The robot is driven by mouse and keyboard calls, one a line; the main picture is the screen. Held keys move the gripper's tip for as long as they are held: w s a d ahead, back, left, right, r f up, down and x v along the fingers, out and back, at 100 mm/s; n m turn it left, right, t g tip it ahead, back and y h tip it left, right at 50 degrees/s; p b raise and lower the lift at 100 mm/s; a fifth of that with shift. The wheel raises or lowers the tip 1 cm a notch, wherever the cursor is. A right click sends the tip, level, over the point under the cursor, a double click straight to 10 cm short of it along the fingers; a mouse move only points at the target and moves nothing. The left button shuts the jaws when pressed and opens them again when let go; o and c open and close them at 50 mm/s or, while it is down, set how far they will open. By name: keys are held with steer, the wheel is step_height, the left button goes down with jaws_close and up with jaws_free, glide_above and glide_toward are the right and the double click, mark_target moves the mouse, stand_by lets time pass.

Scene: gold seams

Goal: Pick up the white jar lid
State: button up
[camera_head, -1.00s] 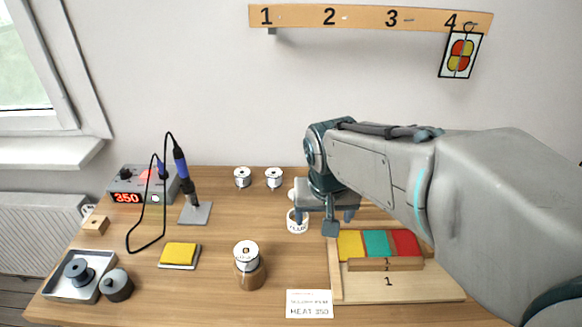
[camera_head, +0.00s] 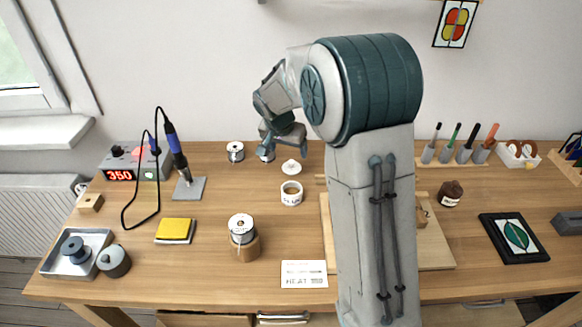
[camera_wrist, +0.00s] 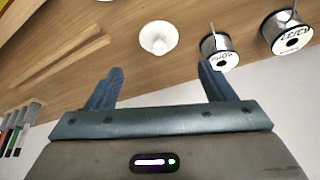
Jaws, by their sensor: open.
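The white jar lid (camera_head: 291,167) lies on the wooden table just behind the open white jar (camera_head: 291,188), apart from it. It is a shallow white disc with a knob, and it shows in the wrist view (camera_wrist: 158,38) ahead of the fingertips, about midway between them. My gripper (camera_head: 286,151) is open and empty, above the table behind the lid in the head view. In the wrist view my gripper (camera_wrist: 160,74) has its two blue-grey fingers spread wide, touching nothing that I can see. The height of the fingertips above the table is hard to tell.
Two wire spools, one (camera_wrist: 219,51) close beside the right finger and another (camera_wrist: 288,33) farther right, stand near the lid. My arm hides part of the wooden tray (camera_head: 435,258). Bare table lies left of the lid.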

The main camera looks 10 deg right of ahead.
mark_target(291, 161)
steer(key=p+x, duration=0.1)
steer(key=x, duration=0.7)
steer(key=shift+f, duration=0.2)
steer(key=shift+c, duration=0.4)
steer(key=c, duration=1)
